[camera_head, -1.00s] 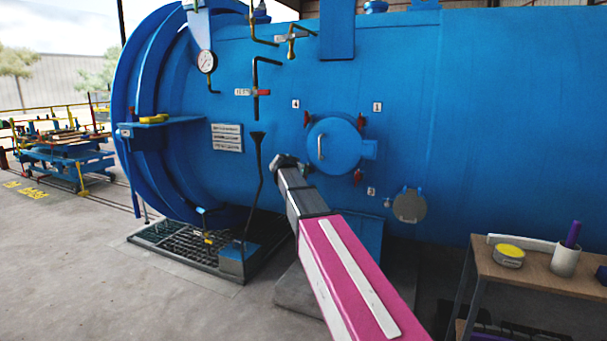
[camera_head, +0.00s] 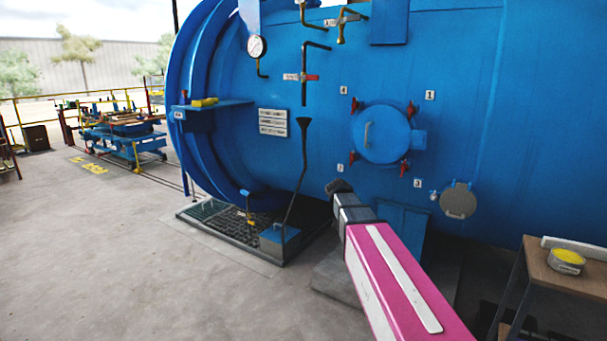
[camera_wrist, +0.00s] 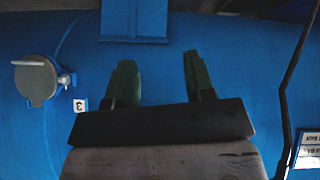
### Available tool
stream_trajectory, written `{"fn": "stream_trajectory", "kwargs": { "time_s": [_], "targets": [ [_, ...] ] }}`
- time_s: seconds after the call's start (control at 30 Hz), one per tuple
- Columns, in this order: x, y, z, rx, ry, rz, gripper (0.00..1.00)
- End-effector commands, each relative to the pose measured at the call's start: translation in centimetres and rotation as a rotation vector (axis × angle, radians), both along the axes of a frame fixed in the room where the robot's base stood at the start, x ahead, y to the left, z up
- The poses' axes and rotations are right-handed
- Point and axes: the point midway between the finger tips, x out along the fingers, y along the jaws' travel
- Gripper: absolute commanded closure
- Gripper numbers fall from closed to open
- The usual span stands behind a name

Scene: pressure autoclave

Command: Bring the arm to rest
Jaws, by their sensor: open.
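My arm, pink with a grey end, reaches from the lower right of the head view toward the blue autoclave (camera_head: 300,160). My gripper (camera_head: 338,187) is at its far end, below and left of the round hatch (camera_head: 382,133), and looks small and dark there. In the wrist view, the two green fingers of my gripper (camera_wrist: 160,75) stand apart with nothing between them. The blue autoclave wall (camera_wrist: 225,60) fills the background, upside down in that view. A round grey cover (camera_wrist: 36,82) and the label 3 (camera_wrist: 80,105) show at the left.
A wooden-topped table (camera_head: 545,272) with a yellow-topped tin (camera_head: 567,260) stands at the lower right. A black funnel pipe (camera_head: 303,150) rises from the floor grating (camera_head: 225,220) left of my gripper. A blue cart (camera_head: 125,140) stands far left. The concrete floor at lower left is clear.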

Motion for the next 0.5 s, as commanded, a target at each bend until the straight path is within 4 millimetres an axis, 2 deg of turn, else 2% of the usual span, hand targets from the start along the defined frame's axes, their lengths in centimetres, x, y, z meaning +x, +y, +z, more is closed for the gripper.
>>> {"fn": "stream_trajectory", "kwargs": {
  "time_s": [0.03, 0.2, 0.3, 0.4, 0.5],
  "targets": [
    [-3.1, -0.4, -2.8, 0.018, 0.073, 0.019, 0.51],
    [-10.8, -0.6, -10.1, 0.092, 0.301, 0.11, 0.51],
    [-15.6, -0.4, -13.7, 0.15, 0.427, 0.175, 0.51],
    [-20.0, 0.0, -16.4, 0.212, 0.531, 0.243, 0.51],
    [-23.6, 0.6, -18.4, 0.269, 0.608, 0.303, 0.51]
  ]
}}
